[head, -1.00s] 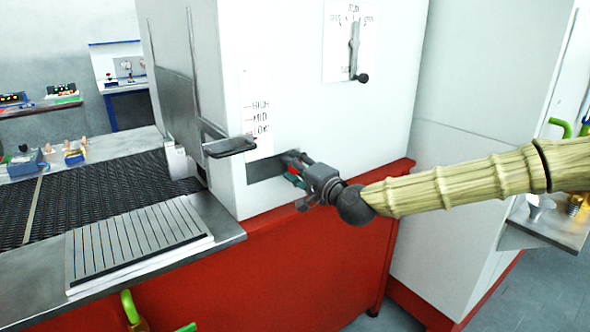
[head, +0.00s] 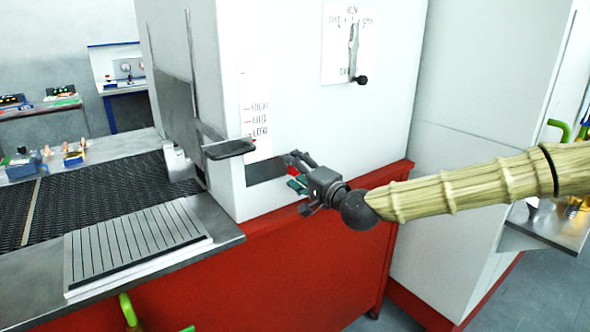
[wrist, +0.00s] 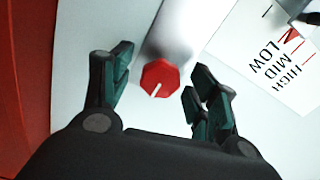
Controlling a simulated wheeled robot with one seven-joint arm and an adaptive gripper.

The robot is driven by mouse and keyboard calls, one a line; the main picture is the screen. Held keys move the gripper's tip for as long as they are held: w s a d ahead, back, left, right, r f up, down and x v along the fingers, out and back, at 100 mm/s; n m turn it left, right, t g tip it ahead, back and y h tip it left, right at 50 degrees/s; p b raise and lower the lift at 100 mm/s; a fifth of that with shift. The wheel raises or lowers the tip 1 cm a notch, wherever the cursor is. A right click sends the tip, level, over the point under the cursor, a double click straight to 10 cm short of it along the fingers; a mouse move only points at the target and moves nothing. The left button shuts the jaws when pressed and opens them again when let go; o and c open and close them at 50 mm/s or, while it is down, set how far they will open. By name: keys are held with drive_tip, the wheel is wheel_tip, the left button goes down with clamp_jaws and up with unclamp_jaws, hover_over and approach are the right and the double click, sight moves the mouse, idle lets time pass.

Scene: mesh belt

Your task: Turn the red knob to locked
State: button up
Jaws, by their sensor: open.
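The red knob (wrist: 160,77) is a faceted knob with a white pointer line, on the pale machine face. In the wrist view the line points down and slightly left. My gripper (wrist: 161,68) is open, with one dark green finger on each side of the knob and a visible gap to each. In the head view my gripper (head: 297,171) is at the lower front of the white machine (head: 300,60). Only a bit of red shows between its fingers there. No locked mark can be read near the knob.
A scale marked HIGH, MID and LOW (wrist: 276,62) is close to the knob. A dark handle (head: 229,149) juts out above left of my gripper. A lever plate (head: 335,45) is higher up. The mesh belt (head: 95,205) and a slotted tray (head: 135,240) lie left.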

drive_tip(key=v, duration=1.1)
drive_tip(key=shift+w, duration=0.1)
drive_tip(key=s+a+f+n+g+h+p, duration=0.1)
drive_tip(key=s+a+f+g, duration=0.15)
drive_tip(key=f, duration=0.75)
drive_tip(key=s+a+f+n+g+h+p, duration=0.15)
drive_tip(key=s+f, duration=0.25)
drive_tip(key=f, duration=0.6)
drive_tip(key=s+d+f+n+g+h, duration=0.1)
drive_tip(key=s+f+g, duration=0.1)
drive_tip(key=s+f, duration=0.5)
drive_tip(key=s+d+f+g+h, duration=0.1)
drive_tip(key=s+d+f+g, duration=0.2)
drive_tip(key=f, duration=0.6)
drive_tip(key=s+d+f+n+g+h+p, duration=0.1)
drive_tip(key=s+d+f, duration=0.3)
drive_tip(key=s, duration=0.4)
drive_tip(key=s+d+f+n+g+h+p, duration=0.1)
drive_tip(key=s+d+f+n+g+h, duration=0.1)
drive_tip(key=s+d+f, duration=0.3)
drive_tip(key=s+d+f+n+g+h+p, duration=0.1)
drive_tip(key=s+d+f+g+h, duration=0.1)
drive_tip(key=s+d, duration=0.5)
drive_tip(key=s+f+h, duration=0.1)
drive_tip(key=s+f, duration=0.1)
drive_tip(key=s, duration=0.3)
drive_tip(key=shift+s+f+g, duration=0.3)
